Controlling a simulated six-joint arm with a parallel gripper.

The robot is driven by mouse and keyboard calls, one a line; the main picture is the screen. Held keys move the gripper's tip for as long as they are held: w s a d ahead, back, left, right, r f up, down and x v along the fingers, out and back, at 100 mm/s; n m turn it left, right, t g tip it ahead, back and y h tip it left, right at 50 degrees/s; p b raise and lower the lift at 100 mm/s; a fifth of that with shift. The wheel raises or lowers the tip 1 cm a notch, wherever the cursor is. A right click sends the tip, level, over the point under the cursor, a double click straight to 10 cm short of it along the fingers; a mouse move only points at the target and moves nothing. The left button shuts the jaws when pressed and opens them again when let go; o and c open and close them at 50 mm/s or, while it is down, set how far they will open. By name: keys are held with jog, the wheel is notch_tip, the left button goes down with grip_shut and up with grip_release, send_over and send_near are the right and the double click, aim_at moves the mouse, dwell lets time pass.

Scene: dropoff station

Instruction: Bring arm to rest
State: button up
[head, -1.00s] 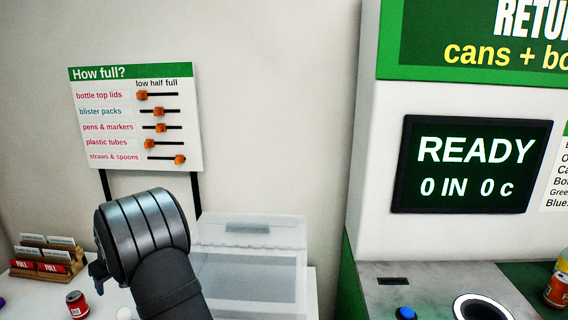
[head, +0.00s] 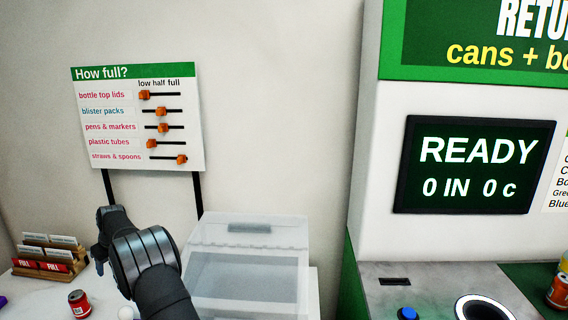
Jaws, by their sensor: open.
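My arm, dark grey and black, rises from the bottom edge at the lower left of the head view. A thick rounded joint is in front, and slimmer parts reach past it to the left. The end with my gripper (head: 98,266) shows only as a small dark part left of the joint, pointing down above the white table (head: 45,299). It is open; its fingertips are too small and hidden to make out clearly. I see nothing held in it.
A translucent lidded bin (head: 249,270) stands right of the arm. A red can (head: 79,303) and card holder (head: 45,257) are at left. The "How full?" slider board (head: 137,118) stands behind. At right is the return machine, its screen (head: 474,165) reading READY, with a blue button (head: 407,313).

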jog(key=x, duration=0.3)
jog(key=d+x, duration=0.1)
jog(key=x, duration=0.2)
jog(key=d+x, duration=0.1)
jog(key=x, duration=0.3)
jog(key=shift+w+d+f, duration=0.15)
jog(key=shift+f, duration=0.3)
